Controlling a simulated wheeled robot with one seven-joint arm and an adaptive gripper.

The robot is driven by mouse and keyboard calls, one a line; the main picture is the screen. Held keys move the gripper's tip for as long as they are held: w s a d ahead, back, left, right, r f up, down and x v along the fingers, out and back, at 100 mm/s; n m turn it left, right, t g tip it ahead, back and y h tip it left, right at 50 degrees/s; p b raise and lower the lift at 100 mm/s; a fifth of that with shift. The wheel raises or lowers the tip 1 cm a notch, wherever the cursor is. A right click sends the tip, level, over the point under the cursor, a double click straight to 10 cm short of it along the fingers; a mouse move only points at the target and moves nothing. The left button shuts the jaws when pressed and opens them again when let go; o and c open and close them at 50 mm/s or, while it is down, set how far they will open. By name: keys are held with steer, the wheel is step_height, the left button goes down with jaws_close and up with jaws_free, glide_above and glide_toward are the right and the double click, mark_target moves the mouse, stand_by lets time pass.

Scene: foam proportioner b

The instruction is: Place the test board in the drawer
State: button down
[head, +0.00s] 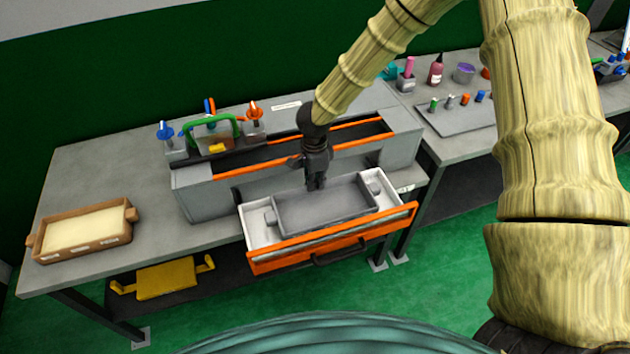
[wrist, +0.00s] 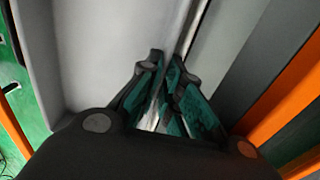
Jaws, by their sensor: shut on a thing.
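A grey tray-like board (head: 325,209) with a tab at each end lies within the open drawer (head: 262,234); I take it for the test board. The drawer has white walls and an orange front. My gripper (head: 316,187) points down at the board's back edge. In the wrist view my gripper (wrist: 172,68) is shut on a thin grey wall of the board (wrist: 110,50), one finger on each side. The drawer's white inside (wrist: 222,45) shows to the right of that wall. I cannot tell whether the board rests on the drawer floor.
The drawer sticks out of a grey cabinet (head: 195,197) on the workbench. A brown tray (head: 82,232) stands at the left of the bench, and a yellow tray (head: 165,281) is on the shelf below.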

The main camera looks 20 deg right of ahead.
steer(key=shift+w+f, duration=0.15)
steer(key=shift+f, duration=0.25)
steer(key=shift+s+d+r, duration=0.1)
steer(key=shift+s+r, duration=0.05)
steer(key=shift+s, duration=0.05)
steer(key=shift+w+f, duration=0.1)
steer(key=shift+f, duration=0.3)
steer(key=shift+s+f, duration=0.2)
steer(key=shift+f, duration=0.05)
